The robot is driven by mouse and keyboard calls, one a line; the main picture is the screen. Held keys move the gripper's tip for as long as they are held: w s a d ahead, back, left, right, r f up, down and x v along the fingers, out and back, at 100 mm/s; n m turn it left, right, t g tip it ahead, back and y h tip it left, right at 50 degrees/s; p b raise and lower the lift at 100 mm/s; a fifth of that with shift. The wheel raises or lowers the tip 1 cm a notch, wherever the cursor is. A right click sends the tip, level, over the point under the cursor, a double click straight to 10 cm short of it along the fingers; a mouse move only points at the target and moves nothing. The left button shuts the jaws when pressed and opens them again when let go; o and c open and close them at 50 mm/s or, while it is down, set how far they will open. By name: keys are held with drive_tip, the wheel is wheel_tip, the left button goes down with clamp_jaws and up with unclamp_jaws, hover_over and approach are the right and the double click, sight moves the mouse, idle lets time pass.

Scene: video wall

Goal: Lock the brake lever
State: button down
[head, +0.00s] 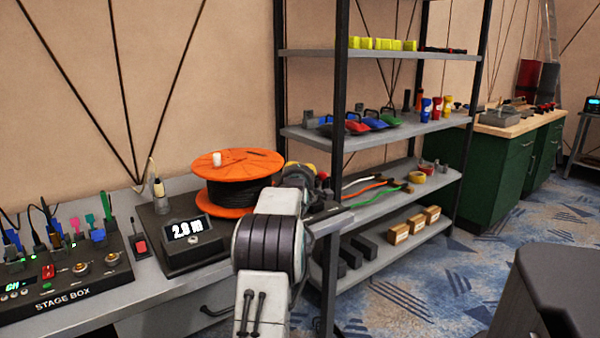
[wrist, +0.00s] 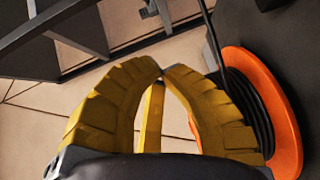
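An orange cable reel (head: 240,178) wound with black cable lies on the bench, with a white knob on its upper flange. Its orange rim (wrist: 272,110) also shows at the right of the wrist view, close beside my right finger. My gripper (wrist: 161,74) has thick yellow fingers whose tips meet. A thin yellow bar (wrist: 152,118) shows between the fingers; I cannot tell what it belongs to. In the head view my gripper is beside the reel's right side, mostly hidden behind my arm. A small red knob (head: 323,176) shows there. I cannot make out the brake lever for sure.
A black box with a lit display (head: 187,230) stands before the reel. A small box with a red switch (head: 140,245) and the stage box (head: 70,275) are left of it. A metal shelf (head: 385,130) stands close to the right of my arm.

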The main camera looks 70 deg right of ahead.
drive_tip(key=shift+r+p+v, duration=0.25)
drive_tip(key=shift+p+v, duration=0.1)
drive_tip(key=shift+v, duration=0.7)
drive_tip(key=shift+r+p+v, duration=0.2)
drive_tip(key=shift+p+v, duration=0.15)
drive_tip(key=shift+v, duration=0.7)
drive_tip(key=shift+s, duration=0.1)
